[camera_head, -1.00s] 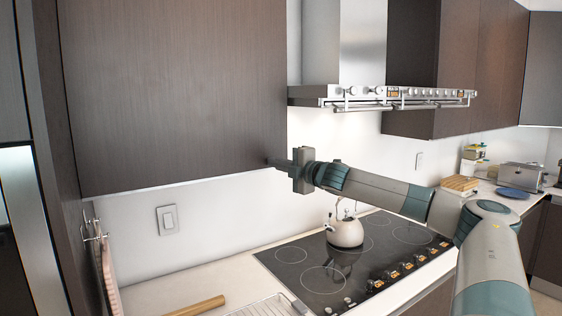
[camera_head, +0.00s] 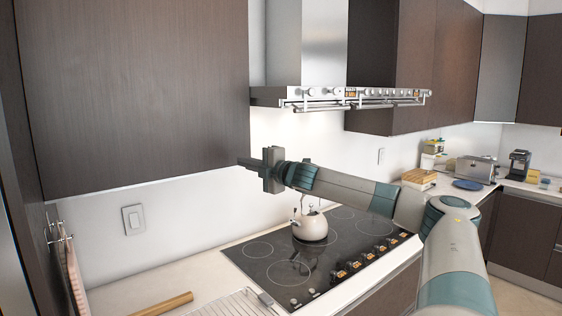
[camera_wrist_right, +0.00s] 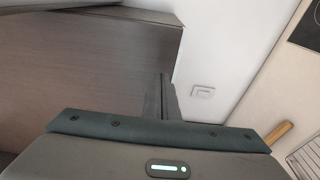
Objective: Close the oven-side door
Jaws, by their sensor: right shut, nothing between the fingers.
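A large dark wood-grain cabinet door panel (camera_head: 140,95) fills the upper left of the head view, left of the range hood. It also spans the left of the right wrist view (camera_wrist_right: 90,65). I cannot tell from the head view whether it stands ajar. No oven is clearly visible. My right gripper (camera_head: 245,162) is shut and empty, its fingertips at the panel's lower right corner; I cannot tell if they touch. In the right wrist view its fingers (camera_wrist_right: 165,95) overlap the panel's edge, with white wall beyond. My left gripper is not in view.
The steel range hood (camera_head: 330,95) is right of the panel. Below are a black cooktop (camera_head: 265,250) with a kettle (camera_head: 309,226), a wooden rolling pin (camera_head: 165,304) and a wire rack (camera_head: 235,305). A tall dark unit (camera_head: 12,190) borders the left. A toaster (camera_head: 476,169) stands far right.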

